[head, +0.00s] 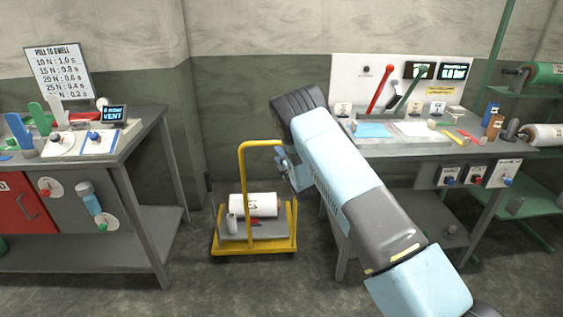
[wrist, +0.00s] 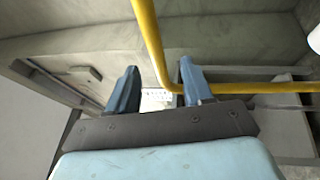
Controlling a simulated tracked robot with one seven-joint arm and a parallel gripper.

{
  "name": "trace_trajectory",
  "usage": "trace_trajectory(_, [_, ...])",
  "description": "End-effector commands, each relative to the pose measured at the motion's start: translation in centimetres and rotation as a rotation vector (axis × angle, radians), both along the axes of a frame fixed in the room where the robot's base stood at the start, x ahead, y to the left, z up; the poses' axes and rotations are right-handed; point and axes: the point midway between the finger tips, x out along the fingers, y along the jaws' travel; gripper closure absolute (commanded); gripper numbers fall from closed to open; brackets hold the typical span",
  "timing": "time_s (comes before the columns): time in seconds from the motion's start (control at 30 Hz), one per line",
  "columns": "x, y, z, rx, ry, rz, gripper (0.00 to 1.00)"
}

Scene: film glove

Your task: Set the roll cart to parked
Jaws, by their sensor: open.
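The roll cart (head: 253,247) is yellow with a tall hoop handle (head: 241,175). It stands on the floor between the two benches in the head view. A white film roll (head: 262,204) lies on its deck, with a small grey cylinder (head: 232,222) at the left. My gripper (head: 284,163) is at the right side of the handle, partly hidden by my arm. In the wrist view my gripper (wrist: 155,92) is open, its two blue fingers apart. The yellow handle bar (wrist: 152,45) runs down between the fingers and bends right past the right finger. I cannot tell whether it touches them.
A left bench (head: 145,140) holds a sign, knobs and a small screen. A right bench (head: 400,150) carries a white panel with a red lever (head: 380,88). A green rack (head: 530,180) with rolls stands far right. Some floor before the cart is clear.

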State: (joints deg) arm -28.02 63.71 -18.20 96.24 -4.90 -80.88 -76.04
Motion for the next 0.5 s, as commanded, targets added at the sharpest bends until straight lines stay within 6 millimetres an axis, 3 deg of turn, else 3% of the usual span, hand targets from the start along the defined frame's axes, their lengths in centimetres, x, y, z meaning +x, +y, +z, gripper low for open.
trace_trajectory(0.2, [-2.1,-1.1,-0.5,-0.001,0.002,0.000,0.49])
trace_trajectory(0.5, [-2.5,-1.2,-0.6,0.000,0.000,0.001,0.49])
